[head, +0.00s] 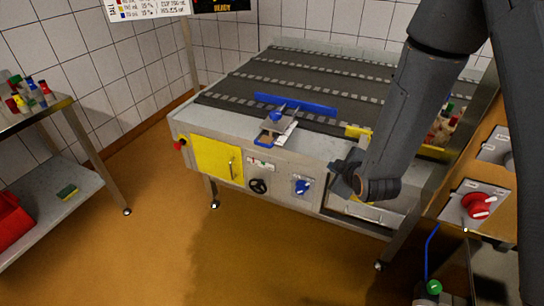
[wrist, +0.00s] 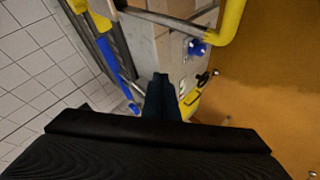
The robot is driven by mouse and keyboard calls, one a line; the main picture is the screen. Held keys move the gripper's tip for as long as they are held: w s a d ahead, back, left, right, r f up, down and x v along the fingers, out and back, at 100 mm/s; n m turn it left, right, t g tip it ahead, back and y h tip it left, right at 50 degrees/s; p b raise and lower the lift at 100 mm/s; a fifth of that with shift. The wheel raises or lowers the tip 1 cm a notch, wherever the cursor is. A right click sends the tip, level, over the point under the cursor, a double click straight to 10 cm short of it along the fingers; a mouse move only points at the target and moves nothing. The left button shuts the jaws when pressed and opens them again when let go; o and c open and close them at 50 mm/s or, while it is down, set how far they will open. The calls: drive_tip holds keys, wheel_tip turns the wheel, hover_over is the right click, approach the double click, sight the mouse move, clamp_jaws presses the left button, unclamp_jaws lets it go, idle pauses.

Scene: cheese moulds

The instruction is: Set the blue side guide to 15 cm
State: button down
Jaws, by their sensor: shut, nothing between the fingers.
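The blue side guide (head: 296,105) is a long blue bar lying along the near part of the conveyor (head: 330,68). A small blue knob (head: 276,117) and a pale bracket (head: 282,132) sit at its front; the scale reading is too small to make out. In the wrist view the blue bar (wrist: 116,56) runs along the upper left. My gripper (head: 345,178) is shut and empty, in front of the machine's right part, apart from the guide and to its lower right. Its dark fingers (wrist: 162,92) show together in the wrist view.
The machine front carries a yellow door (head: 216,158), a black handwheel (head: 258,186) and a blue rotary knob (head: 302,187). A panel with a red switch (head: 478,205) stands at right. A shelf cart (head: 60,190) is at left. The floor in front is clear.

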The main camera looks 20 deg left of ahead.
sight(274, 143)
drive_tip(key=s+a+f+n+t+y, duration=0.1)
drive_tip(key=s+a+n+y, duration=0.15)
drive_tip(key=a, duration=0.25)
drive_tip(key=s+a+f+n+t+y+b, duration=0.1)
drive_tip(key=s+a+f+n+y, duration=0.15)
drive_tip(key=a+n, duration=0.2)
drive_tip(key=s+a+f+n+t+y, duration=0.1)
drive_tip(key=s+a+n+y, duration=0.15)
drive_tip(key=a, duration=0.35)
drive_tip(key=w+a+p, duration=0.3)
drive_tip(key=w+a, duration=0.3)
drive_tip(key=w, duration=0.5)
drive_tip(key=shift+w+a+n, duration=0.15)
drive_tip(key=shift+w+n, duration=0.25)
drive_tip(key=shift+n, duration=0.05)
drive_tip(key=shift+f, duration=0.1)
drive_tip(key=w+b, duration=0.2)
drive_tip(key=w, duration=0.2)
drive_tip(key=shift+w+d, duration=0.1)
drive_tip(key=shift+d, duration=0.1)
drive_tip(key=shift+r, duration=0.2)
